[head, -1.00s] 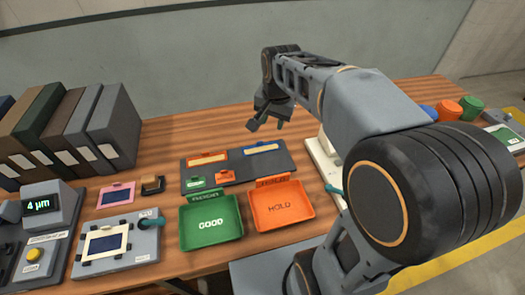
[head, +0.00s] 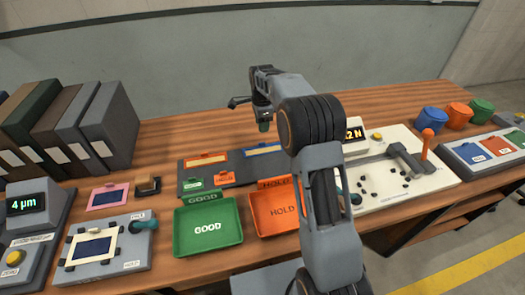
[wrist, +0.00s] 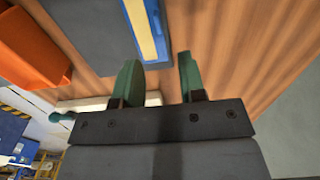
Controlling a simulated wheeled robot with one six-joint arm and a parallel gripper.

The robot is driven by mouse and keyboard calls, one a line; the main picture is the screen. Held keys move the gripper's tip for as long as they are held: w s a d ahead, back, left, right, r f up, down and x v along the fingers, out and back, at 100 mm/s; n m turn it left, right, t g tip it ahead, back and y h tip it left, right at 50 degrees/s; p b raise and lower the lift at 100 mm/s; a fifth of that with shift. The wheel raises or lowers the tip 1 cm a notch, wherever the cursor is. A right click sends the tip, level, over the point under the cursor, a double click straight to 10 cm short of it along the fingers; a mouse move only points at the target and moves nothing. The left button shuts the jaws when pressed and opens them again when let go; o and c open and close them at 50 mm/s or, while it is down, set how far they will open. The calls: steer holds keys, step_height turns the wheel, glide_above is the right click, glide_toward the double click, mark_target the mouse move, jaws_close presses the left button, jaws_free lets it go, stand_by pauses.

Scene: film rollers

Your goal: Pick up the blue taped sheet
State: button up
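A blue piece with a pale yellow strip (head: 263,150) lies at the right end of a dark grey board (head: 228,176). I cannot be sure it is the taped sheet. It also shows at the top of the wrist view (wrist: 150,30). A dark blue sheet in a pale frame with black clips (head: 93,248) lies on a grey fixture at the left. My gripper (head: 264,126) is just behind the board, near the blue piece. In the wrist view, my gripper's two green fingers (wrist: 158,80) stand apart with nothing between them, beside the blue piece.
A green GOOD tray (head: 208,243) and an orange HOLD tray (head: 285,222) stand in front of the board. A pale instrument (head: 400,170) with an orange-knobbed lever stands at the right. Binders (head: 110,125) stand at the left. The table behind the board is clear.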

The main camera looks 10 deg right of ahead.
mark_target(263, 148)
steer(key=shift+s+d+f, duration=0.1)
steer(key=shift+f, duration=2.1)
steer(key=shift+s+d+f, duration=0.1)
steer(key=shift+f, duration=2.05)
steer(key=shift+c, duration=0.4)
jaws_close()
